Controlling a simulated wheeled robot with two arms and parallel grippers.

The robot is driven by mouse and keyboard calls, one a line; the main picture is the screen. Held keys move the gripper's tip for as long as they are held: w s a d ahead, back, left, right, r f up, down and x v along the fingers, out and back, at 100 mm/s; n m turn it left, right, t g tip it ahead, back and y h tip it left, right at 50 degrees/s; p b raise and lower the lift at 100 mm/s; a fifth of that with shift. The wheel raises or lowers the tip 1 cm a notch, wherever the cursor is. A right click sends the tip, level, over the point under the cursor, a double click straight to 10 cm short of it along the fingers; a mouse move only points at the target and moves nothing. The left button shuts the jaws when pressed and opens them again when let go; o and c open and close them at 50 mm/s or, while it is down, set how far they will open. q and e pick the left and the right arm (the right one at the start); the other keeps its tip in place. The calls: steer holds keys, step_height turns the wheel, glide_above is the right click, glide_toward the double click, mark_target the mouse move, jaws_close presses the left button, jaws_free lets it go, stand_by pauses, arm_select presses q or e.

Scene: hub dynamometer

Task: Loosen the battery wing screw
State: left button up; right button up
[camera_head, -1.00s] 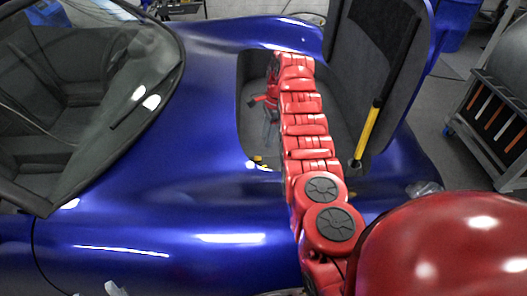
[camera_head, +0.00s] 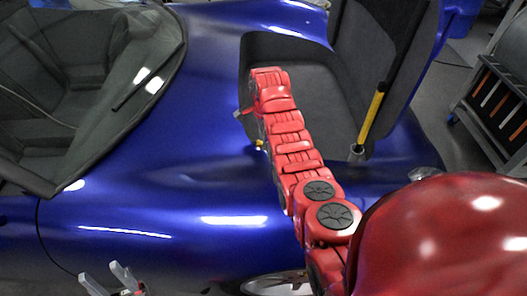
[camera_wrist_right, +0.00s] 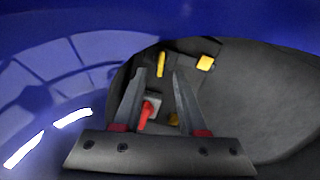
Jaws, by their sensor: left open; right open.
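In the right wrist view my right gripper (camera_wrist_right: 159,71) is open and empty, its two grey fingers pointing into the car's compartment. A red handle-like piece (camera_wrist_right: 147,112) on a grey block shows between the fingers, nearer the left one. It may be the battery wing screw, but the picture is too coarse to be sure. A yellow piece (camera_wrist_right: 162,63) lies beyond the fingertips. No contact is clear. In the head view my right arm hides most of this spot. My left gripper (camera_head: 99,270) is open and empty at the bottom left, beside the car.
The blue car body (camera_head: 170,190) surrounds the compartment (camera_head: 320,95). Its raised lid (camera_head: 385,60) and a yellow strut (camera_head: 372,115) stand to the right. Another yellow piece (camera_wrist_right: 205,63) shows right of the fingers. A tool cart (camera_head: 490,100) stands at the far right.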

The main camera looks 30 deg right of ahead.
step_height(320, 180, down, 5)
steer(key=shift+f, duration=0.1)
stand_by(0.3)
jaws_close()
